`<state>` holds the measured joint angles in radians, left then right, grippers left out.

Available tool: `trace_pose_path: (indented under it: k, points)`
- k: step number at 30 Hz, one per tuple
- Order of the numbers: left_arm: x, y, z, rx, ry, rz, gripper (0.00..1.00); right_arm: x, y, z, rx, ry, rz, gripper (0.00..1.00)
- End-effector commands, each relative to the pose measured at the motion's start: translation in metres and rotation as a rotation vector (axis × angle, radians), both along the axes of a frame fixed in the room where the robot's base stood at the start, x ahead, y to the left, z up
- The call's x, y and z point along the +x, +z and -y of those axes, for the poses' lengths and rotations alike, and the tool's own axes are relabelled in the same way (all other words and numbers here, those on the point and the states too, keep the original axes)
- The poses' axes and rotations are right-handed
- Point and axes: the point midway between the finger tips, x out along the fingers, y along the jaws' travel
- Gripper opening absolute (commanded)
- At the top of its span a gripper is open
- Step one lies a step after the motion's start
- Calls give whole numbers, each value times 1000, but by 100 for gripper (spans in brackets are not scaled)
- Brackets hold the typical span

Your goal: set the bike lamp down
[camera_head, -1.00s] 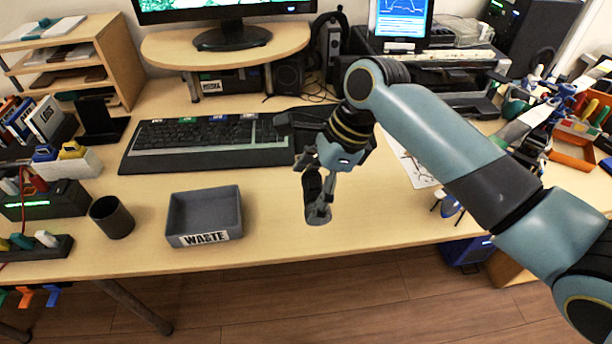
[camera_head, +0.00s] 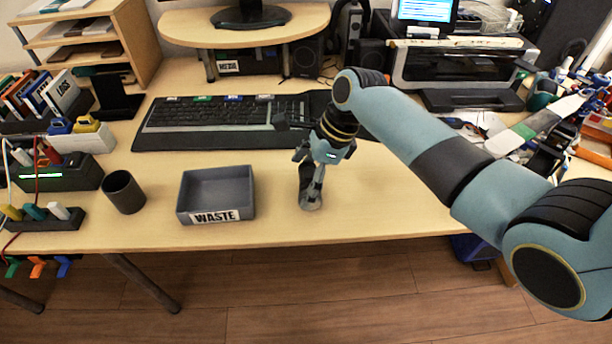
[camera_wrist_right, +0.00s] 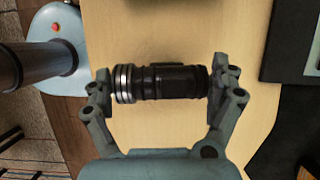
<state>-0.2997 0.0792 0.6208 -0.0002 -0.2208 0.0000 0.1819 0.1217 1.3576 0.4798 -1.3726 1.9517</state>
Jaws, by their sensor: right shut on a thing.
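My right gripper (camera_head: 310,192) is over the front part of the desk, just right of the grey waste tray (camera_head: 217,194). In the right wrist view it (camera_wrist_right: 163,86) is shut on the bike lamp (camera_wrist_right: 170,82), a black cylinder with silver rings at its left end. The lamp lies crosswise, held end to end between the two fingers. In the head view the lamp (camera_head: 305,176) is small, dark and partly hidden by the fingers. I cannot tell whether it touches the desk. My left gripper is out of view.
A black cup (camera_head: 123,192) stands left of the tray. A keyboard (camera_head: 222,124) lies behind it. The desk (camera_head: 400,215) is bare around the gripper, with its front edge close by. Clutter fills the right end.

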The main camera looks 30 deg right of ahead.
Motion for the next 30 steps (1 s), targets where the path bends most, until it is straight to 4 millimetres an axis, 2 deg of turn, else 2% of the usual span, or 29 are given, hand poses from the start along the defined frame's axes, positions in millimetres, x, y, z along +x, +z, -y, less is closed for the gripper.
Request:
trace_pose_path:
  k: [1, 3, 11, 14, 17, 24, 30]
  points:
    - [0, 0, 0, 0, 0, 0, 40, 0, -1, 0, 0, 0, -1, 93]
    - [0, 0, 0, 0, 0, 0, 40, 0, -1, 0, 0, 0, 0, 100]
    - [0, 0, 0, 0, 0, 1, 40, 0, 0, 0, 0, 0, 0, 100]
    - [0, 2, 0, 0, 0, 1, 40, -1, 6, 2, -1, 1, 1, 100]
    - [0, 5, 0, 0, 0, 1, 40, -3, 21, 7, -2, 1, 3, 100]
    - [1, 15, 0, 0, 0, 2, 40, -12, 72, 26, -3, 2, 3, 100]
    - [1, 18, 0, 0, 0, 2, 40, -18, 102, 38, -1, 1, 1, 100]
